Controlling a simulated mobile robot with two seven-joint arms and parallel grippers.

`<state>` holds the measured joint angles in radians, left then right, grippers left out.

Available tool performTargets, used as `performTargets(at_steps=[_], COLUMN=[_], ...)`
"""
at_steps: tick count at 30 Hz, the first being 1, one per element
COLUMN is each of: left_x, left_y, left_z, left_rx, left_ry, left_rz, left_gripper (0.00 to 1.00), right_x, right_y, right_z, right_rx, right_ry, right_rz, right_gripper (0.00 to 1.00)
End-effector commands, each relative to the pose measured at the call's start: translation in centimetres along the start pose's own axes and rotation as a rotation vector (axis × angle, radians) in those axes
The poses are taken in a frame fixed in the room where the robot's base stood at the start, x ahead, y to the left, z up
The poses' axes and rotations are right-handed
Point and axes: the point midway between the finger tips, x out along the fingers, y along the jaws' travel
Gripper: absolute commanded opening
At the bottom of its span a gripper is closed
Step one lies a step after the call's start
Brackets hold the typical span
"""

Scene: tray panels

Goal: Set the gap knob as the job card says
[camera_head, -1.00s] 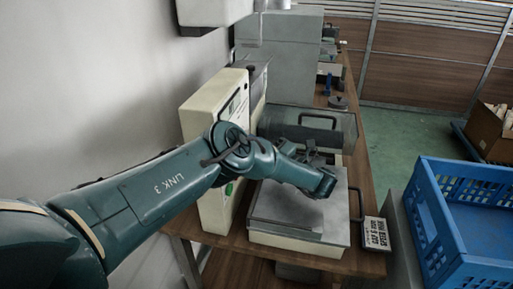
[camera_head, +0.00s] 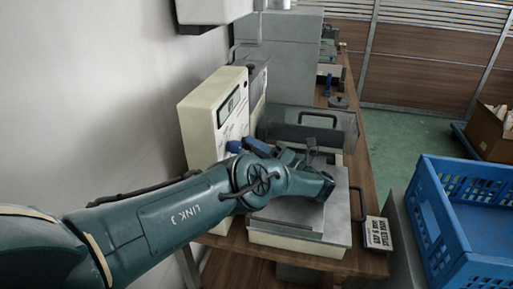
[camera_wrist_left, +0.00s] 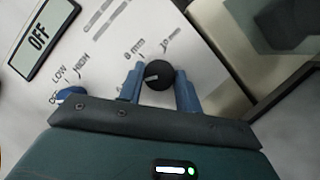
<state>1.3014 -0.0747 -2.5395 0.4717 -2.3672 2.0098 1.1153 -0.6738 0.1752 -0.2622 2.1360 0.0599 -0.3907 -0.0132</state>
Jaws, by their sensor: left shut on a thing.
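In the head view, the left gripper (camera_head: 234,147) is at the cream panel's face (camera_head: 230,115); the knob is hidden there. The job card (camera_head: 378,232) lies at the bench's right edge, its text too small to read surely. My right gripper is out of view.
A display (camera_wrist_left: 43,38) reads "OFF". A blue knob (camera_wrist_left: 71,95) with LOW, HIGH and OFF labels is left of my fingers. A grey-lidded machine (camera_head: 295,225) stands below my arm. A blue crate (camera_head: 465,225) is at the right.

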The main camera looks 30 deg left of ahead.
Motion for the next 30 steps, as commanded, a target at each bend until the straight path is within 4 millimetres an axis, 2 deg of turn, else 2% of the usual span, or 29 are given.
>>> performTargets(at_steps=[8, 9, 16, 30], left_x=[0.08, 0.08, 0.05, 0.16], left_y=[0.10, 0.10, 0.05, -0.24], left_z=[0.09, 0.09, 0.04, -0.07], left_rx=[-0.005, -0.005, -0.002, -0.001], left_ry=[0.000, 0.000, 0.000, 0.001], left_rz=[0.003, 0.003, 0.002, 0.002], left_gripper=[0.11, 0.36, 0.54, 0.55], right_x=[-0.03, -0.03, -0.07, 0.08], right_y=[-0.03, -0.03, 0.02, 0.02], right_z=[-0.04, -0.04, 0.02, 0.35], right_rx=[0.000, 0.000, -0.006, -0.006], right_ry=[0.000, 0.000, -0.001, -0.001], right_rz=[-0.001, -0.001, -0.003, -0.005], right_gripper=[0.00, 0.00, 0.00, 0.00])
